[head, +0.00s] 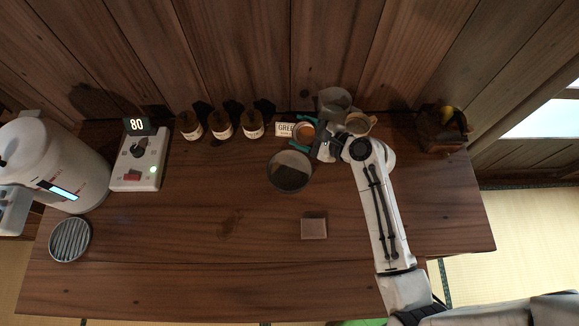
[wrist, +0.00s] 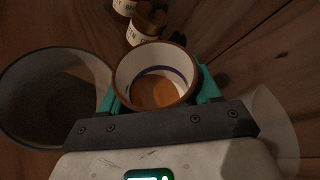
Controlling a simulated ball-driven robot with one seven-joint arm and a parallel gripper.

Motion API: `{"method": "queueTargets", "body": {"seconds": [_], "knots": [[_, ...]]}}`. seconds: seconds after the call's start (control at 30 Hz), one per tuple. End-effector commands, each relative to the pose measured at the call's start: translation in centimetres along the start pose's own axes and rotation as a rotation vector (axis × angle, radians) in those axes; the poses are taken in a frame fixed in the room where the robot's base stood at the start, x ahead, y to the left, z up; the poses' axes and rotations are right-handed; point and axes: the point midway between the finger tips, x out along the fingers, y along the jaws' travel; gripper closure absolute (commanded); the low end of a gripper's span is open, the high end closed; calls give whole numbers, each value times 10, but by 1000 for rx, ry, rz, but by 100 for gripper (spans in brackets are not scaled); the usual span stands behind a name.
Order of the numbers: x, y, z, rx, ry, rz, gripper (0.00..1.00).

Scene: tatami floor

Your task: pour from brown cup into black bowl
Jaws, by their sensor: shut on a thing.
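The brown cup (head: 306,131) is between the teal fingers of my gripper (head: 304,132), which is shut on it. In the wrist view the brown cup (wrist: 124,84) has a brown rim, a pale inside with a dark blue line, and orange-brown contents at the bottom. It looks about upright; its height above the table is hard to tell. The black bowl (head: 290,184) stands on the table just in front of the cup and slightly left. It also shows at the left of the wrist view (wrist: 100,110). My gripper's fingers (wrist: 157,98) flank the cup there.
Grey and tan vessels (head: 358,123) are close right of my gripper. A flat brown block (head: 314,227) lies in front. A control box (head: 141,158) and white kettle (head: 55,160) stand left. The middle-left table is clear.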

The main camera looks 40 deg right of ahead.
Motion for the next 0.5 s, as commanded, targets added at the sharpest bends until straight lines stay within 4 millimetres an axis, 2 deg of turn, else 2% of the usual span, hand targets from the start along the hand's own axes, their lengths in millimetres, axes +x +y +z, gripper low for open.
{"method": "queueTargets", "body": {"seconds": [0.2, 0.5], "knots": [[-3, 4, 10, -99, 16, -39, 72], [-4, 4, 11, -141, 23, -55, 72]]}}
